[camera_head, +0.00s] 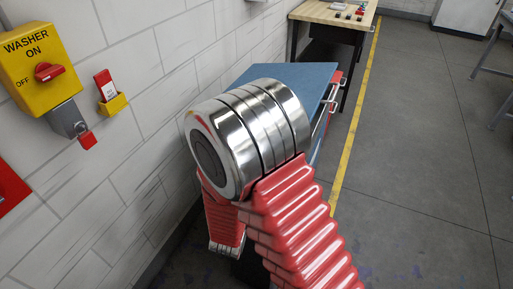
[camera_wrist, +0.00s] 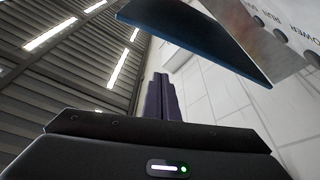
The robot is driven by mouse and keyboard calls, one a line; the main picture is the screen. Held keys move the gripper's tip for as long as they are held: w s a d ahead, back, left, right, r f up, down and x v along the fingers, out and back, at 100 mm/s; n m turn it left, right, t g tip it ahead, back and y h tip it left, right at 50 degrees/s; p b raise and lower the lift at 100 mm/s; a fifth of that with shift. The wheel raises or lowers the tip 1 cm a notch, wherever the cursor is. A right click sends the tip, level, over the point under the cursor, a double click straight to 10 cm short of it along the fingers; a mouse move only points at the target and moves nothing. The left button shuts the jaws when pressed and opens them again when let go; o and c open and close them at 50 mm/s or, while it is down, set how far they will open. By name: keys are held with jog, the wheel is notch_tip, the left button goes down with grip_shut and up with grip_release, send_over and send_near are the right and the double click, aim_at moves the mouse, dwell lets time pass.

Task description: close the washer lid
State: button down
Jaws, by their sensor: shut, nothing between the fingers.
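A dark blue flat panel (camera_wrist: 200,38) spans the top of the wrist view, tilted, with its edge toward me. It may be the washer lid; the view does not settle this. Beside it on the right is a pale panel (camera_wrist: 285,35) with round holes and lettering that reads partly as "POWER" and "RUN". My gripper (camera_wrist: 162,80) shows its dark fingers together, empty, pointing up the picture. The fingers appear apart from the blue panel. In the head view my arm covers the middle, and I cannot make out the fingertips or the washer body.
A yellow "WASHER ON" switch box (camera_head: 38,62) with a red knob is on the white block wall (camera_head: 140,140). A blue-topped cabinet (camera_head: 307,78) with handles stands behind my arm. A wooden bench (camera_head: 318,12) is farther back. The grey floor (camera_head: 430,130) at right is clear.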

jog(key=shift+d, duration=0.1)
jog(key=s+d+r+m+g+h, duration=0.2)
jog(key=s+d+g, duration=0.3)
jog(key=d, duration=0.3)
jog(key=s+d+r+m+g+h, duration=0.1)
jog(key=s+d+m+g+h, duration=0.2)
jog(key=d+g, duration=0.4)
jog(key=s+d+r+m+g+h, duration=0.1)
jog(key=s+d+r+g+h, duration=0.1)
jog(key=s+d+g, duration=0.5)
jog(key=s+f+y, duration=0.3)
jog(key=s+y, duration=0.3)
jog(key=s, duration=0.2)
jog(key=a+r+n+t+y, duration=0.4)
jog(key=a+r+y, duration=0.2)
jog(key=a+y, duration=0.2)
jog(key=shift+a, duration=0.8)
